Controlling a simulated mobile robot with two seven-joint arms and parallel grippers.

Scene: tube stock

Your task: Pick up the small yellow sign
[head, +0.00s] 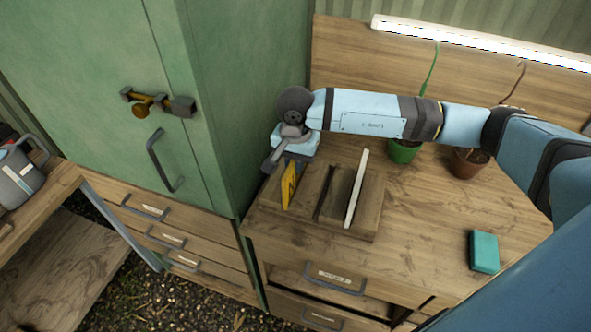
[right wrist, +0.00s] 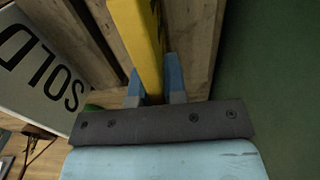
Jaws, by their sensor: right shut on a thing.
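The small yellow sign (head: 290,188) stands on edge at the left end of a slotted wooden holder (head: 365,218) on the wooden bench. My right gripper (head: 294,160) comes down from above and is shut on the sign's upper edge. In the right wrist view the yellow sign (right wrist: 142,45) sits between the two blue fingertips (right wrist: 156,88). I cannot tell whether the sign's lower edge still rests in the holder. My left gripper is not in view.
A white sign (head: 356,188), lettered SOLD in the right wrist view (right wrist: 35,70), stands in the same holder. A green cabinet (head: 215,120) rises close at left. Potted plants (head: 404,152) stand behind my arm. A teal block (head: 484,251) lies at right.

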